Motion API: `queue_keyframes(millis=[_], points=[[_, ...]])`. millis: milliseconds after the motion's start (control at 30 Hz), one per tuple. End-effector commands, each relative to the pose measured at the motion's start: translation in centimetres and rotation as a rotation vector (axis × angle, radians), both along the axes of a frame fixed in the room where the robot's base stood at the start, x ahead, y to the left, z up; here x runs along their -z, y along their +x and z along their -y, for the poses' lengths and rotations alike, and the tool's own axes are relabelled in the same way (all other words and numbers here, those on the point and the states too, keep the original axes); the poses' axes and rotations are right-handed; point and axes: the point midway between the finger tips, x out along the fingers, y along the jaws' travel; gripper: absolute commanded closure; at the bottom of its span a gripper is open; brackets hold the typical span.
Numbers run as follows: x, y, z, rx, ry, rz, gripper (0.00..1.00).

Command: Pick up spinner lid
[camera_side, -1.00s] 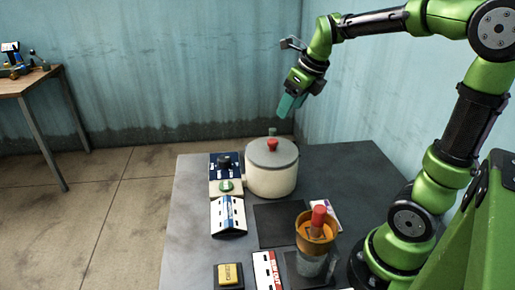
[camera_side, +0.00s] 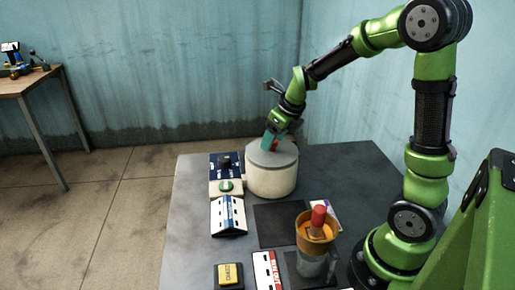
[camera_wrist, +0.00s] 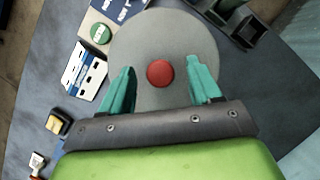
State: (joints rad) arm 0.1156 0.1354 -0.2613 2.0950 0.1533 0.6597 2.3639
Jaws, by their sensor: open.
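The spinner lid (camera_side: 284,157) is a grey disc on top of the cream cylindrical pot at the back of the table. Its red knob shows in the wrist view (camera_wrist: 160,74), near the middle of the grey lid (camera_wrist: 185,33). My gripper (camera_side: 270,144) is over the lid with its teal fingers pointing down at the knob. In the wrist view my gripper (camera_wrist: 160,75) is open, with one finger on each side of the red knob and a gap on both sides. In the side view the fingers mostly hide the knob.
A control box with a green button (camera_side: 226,186) stands left of the pot (camera_side: 270,182). A white-and-blue block (camera_side: 228,216) and a yellow button (camera_side: 229,274) are nearer the front. An orange-topped container with a red handle (camera_side: 318,230) stands front right.

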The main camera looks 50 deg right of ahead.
Motion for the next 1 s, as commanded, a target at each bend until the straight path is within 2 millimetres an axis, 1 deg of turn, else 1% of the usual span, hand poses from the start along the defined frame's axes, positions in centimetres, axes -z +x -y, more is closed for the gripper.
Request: queue_keyframes(millis=[133,533,567,867,1000], points=[[-0.03,-0.01,0.01,0.000,0.000,0.000,0.37],[-0.06,-0.01,0.01,0.000,0.000,0.000,0.98],[-0.07,-0.02,0.02,0.000,0.000,0.000,1.00],[-0.11,0.01,0.02,0.000,0.000,0.001,1.00],[-0.48,0.04,0.01,0.000,0.000,0.002,1.00]])
